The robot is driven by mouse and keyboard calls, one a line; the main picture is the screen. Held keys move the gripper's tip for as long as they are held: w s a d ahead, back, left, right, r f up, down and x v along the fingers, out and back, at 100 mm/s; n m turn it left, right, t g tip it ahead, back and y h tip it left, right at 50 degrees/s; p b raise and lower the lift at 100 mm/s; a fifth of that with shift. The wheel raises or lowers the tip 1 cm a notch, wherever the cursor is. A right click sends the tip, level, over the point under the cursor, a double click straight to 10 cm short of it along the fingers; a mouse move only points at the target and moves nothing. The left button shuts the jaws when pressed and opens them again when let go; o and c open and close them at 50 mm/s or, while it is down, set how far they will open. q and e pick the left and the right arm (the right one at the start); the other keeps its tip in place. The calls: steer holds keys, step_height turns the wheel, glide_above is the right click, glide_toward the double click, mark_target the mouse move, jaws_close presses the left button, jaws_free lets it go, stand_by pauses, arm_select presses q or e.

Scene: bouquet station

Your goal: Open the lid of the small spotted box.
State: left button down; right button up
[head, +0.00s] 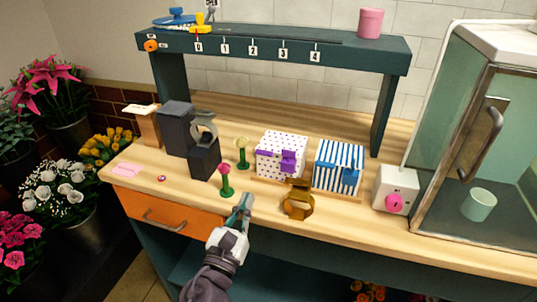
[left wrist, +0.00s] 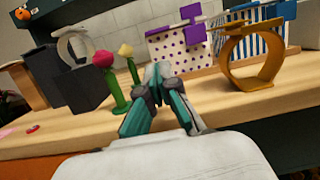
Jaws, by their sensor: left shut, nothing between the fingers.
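The small spotted box (head: 279,160) is white with purple dots and has a purple clasp (head: 289,161) on its front. It stands on the wooden counter, and its lid looks closed. In the left wrist view the spotted box (left wrist: 178,50) is behind my gripper, with the purple clasp (left wrist: 193,28) at its upper right. My left gripper (head: 244,203) is shut and empty at the counter's front edge, in front of and left of the box, apart from it. Its teal fingers (left wrist: 157,80) meet in the left wrist view. My right gripper is not in view.
A blue-striped box (head: 338,166) stands right of the spotted box. A brown ring-shaped stand (head: 297,203) is in front, between the boxes. A pink-topped green peg (head: 226,181) and a yellow-topped one (head: 242,152) stand left. A dark shelf (head: 270,45) spans behind.

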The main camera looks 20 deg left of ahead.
mark_target(282, 145)
arm_select(q)
steer(key=shift+w+r, duration=0.5)
steer(key=shift+w, duration=0.1)
steer(key=p+x, duration=0.1)
steer(key=x, duration=0.1)
steer(key=p+x, duration=0.1)
steer(key=shift+w+r, duration=0.3)
steer(key=shift+r, duration=0.1)
steer(key=x, duration=0.3)
steer(key=shift+f, duration=0.2)
steer(key=shift+p+x, duration=0.35)
steer(key=shift+x, duration=0.5)
steer(key=shift+w, duration=0.15)
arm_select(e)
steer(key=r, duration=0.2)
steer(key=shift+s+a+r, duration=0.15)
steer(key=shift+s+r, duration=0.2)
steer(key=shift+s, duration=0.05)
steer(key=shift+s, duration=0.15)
